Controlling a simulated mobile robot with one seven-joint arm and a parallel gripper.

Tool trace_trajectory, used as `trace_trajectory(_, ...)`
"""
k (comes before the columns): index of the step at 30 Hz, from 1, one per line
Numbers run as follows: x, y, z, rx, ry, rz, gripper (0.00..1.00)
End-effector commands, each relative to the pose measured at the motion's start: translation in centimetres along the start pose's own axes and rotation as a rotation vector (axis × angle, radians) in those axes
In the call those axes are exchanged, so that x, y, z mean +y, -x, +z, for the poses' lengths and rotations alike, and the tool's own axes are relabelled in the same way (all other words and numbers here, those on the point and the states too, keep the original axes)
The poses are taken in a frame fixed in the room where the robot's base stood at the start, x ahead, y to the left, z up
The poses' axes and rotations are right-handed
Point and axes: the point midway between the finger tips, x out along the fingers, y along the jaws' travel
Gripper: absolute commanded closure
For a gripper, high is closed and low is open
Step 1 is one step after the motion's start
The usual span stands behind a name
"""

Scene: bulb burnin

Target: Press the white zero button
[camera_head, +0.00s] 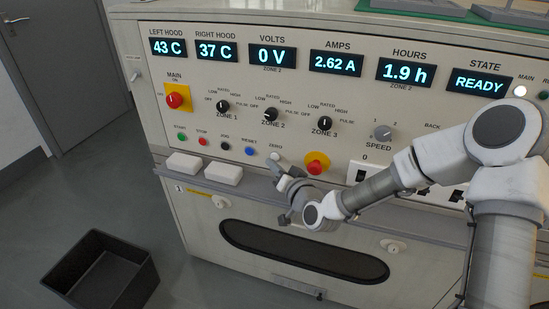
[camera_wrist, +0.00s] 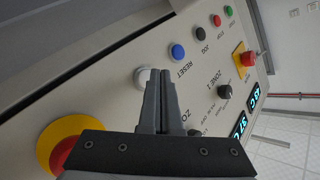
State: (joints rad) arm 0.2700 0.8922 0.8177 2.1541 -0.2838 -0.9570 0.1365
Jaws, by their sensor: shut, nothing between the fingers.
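The white zero button (camera_wrist: 141,77) shows in the wrist view just left of my fingertips, which partly cover it. In the head view, the button (camera_head: 275,157) sits below the ZERO label, at the right end of the row of small buttons, with my gripper (camera_head: 284,167) right by it. My gripper (camera_wrist: 160,72) is shut and empty, its fingertips pointing at the panel beside the button. I cannot tell whether they touch the button or the panel.
The blue reset button (camera_wrist: 177,52) is one place along the row. A red mushroom button on a yellow base (camera_head: 316,163) is close to my gripper on the other side. White blocks (camera_head: 222,174) lie on the ledge. A black bin (camera_head: 101,276) stands on the floor.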

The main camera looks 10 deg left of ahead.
Motion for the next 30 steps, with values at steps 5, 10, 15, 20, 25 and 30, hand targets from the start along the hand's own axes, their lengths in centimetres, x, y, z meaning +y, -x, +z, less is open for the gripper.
trace_trajectory(5,0.35,-0.44,-0.30,0.001,0.001,0.000,1.00)
trace_trajectory(10,0.34,-0.46,-0.33,0.000,0.000,0.000,1.00)
trace_trajectory(15,0.34,-0.46,-0.33,0.000,0.000,0.000,1.00)
trace_trajectory(20,0.41,-0.54,-0.38,0.000,0.000,0.000,1.00)
trace_trajectory(25,0.52,-0.68,-0.48,0.000,0.000,0.000,1.00)
trace_trajectory(30,0.63,-0.83,-0.60,0.001,0.000,0.000,1.00)
